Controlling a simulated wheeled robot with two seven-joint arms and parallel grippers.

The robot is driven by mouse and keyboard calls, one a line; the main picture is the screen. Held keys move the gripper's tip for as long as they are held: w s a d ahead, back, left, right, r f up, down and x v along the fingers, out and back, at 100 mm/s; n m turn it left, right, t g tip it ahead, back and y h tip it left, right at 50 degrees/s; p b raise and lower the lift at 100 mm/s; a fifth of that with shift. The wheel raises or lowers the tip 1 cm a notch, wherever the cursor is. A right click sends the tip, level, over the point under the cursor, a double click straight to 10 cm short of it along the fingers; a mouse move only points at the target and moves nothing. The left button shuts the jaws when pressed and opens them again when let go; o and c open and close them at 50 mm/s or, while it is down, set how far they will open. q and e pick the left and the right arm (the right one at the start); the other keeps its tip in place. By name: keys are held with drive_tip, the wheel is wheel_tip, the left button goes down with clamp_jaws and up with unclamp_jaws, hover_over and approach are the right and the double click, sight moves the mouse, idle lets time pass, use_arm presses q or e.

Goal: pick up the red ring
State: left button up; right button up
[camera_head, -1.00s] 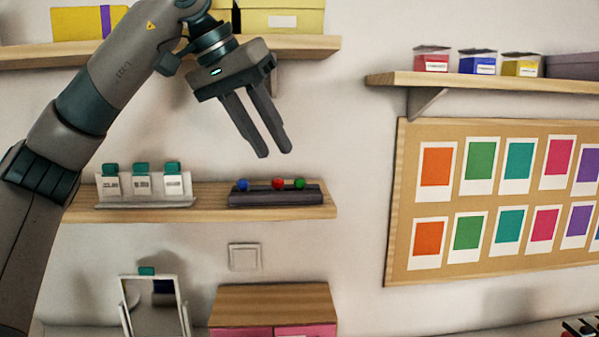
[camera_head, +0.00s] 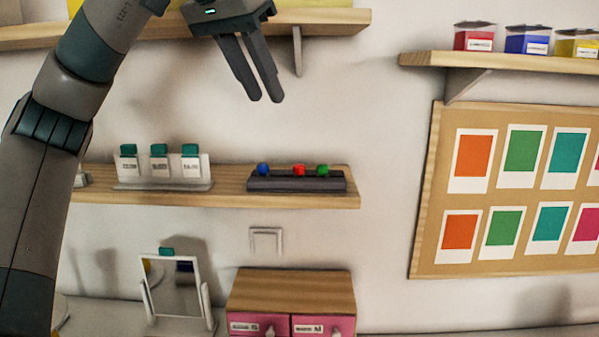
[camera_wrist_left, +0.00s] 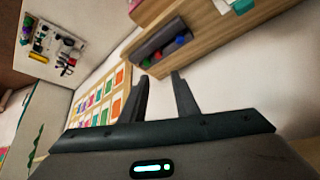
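A small red piece (camera_head: 299,170) sits on a dark holder (camera_head: 270,183) on the middle wall shelf, between a blue piece (camera_head: 263,169) and a green piece (camera_head: 323,170). It is too small to tell whether it is a ring. My left gripper (camera_head: 265,99) is above the holder and apart from it, its fingers pointing down, open and empty. In the left wrist view the fingers (camera_wrist_left: 160,75) stand apart, with the holder (camera_wrist_left: 152,45) and the red piece (camera_wrist_left: 180,41) beyond them. My right gripper is not in view.
The middle shelf (camera_head: 225,198) also bears a white rack of teal-capped containers (camera_head: 160,170) left of the holder. An upper shelf (camera_head: 335,22) is above. A mirror (camera_head: 175,285) and a pink-drawered chest (camera_head: 290,290) stand below. A card board (camera_head: 427,215) hangs right.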

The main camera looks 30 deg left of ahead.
use_arm(q)
drive_tip(key=p, duration=0.2)
approach(299, 164)
drive_tip(key=shift+x, duration=1.45)
drive_tip(key=shift+w, duration=0.15)
drive_tip(key=shift+p+x, duration=0.8)
drive_tip(key=shift+x, duration=0.1)
drive_tip(key=shift+p+x, duration=0.5)
drive_tip(key=shift+x, duration=0.45)
drive_tip(key=shift+w+d+f, duration=0.1)
drive_tip(key=shift+w+f, duration=0.05)
drive_tip(key=shift+f, duration=0.5)
clamp_jaws()
